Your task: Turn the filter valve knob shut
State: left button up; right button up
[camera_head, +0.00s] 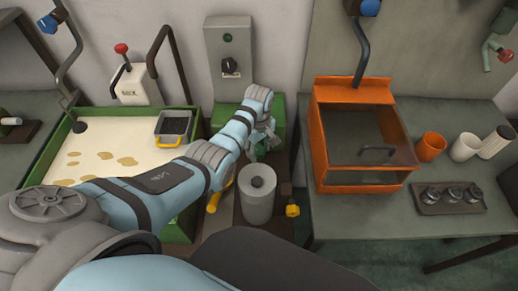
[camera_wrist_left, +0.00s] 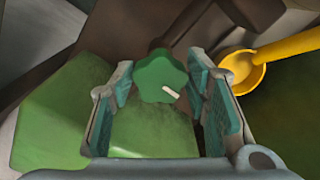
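The green star-shaped knob (camera_wrist_left: 161,76) with a short white mark shows in the left wrist view. It lies between the two teal-padded fingers of my left gripper (camera_wrist_left: 160,100), toward their tips. The fingers are apart, and a gap shows on each side of the knob, so it does not look gripped. The white mark slants down to the right. In the head view my left gripper (camera_head: 262,142) reaches down in front of the green box, behind the grey cylinder (camera_head: 257,200), and largely hides the knob. My right gripper is not in view.
A yellow ladle-like handle (camera_wrist_left: 245,68) lies right of the right finger. In the head view, a green-rimmed tank (camera_head: 40,160) is at left, a grey switch panel (camera_head: 228,55) behind, and an orange open-front box (camera_head: 330,185) with cups (camera_head: 431,147) at right.

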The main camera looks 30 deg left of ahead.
pick_arm(q)
jog(key=c, duration=0.5)
jog(key=shift+r+m, duration=0.1)
jog(key=shift+m, duration=0.2)
jog(key=shift+s+m+p, duration=0.1)
jog(key=shift+m+p, duration=0.9)
jog(key=shift+m, duration=0.2)
jog(key=m+p, duration=0.1)
jog(key=m, duration=0.3)
jog(key=shift+a+m, duration=0.15)
jog(key=shift+m, duration=0.15)
jog(key=m+p, duration=0.1)
jog(key=m, duration=0.4)
jog(key=shift+a, duration=0.1)
jog(key=m, duration=0.5)
jog(key=shift+a, duration=0.1)
jog(key=shift+m, duration=0.3)
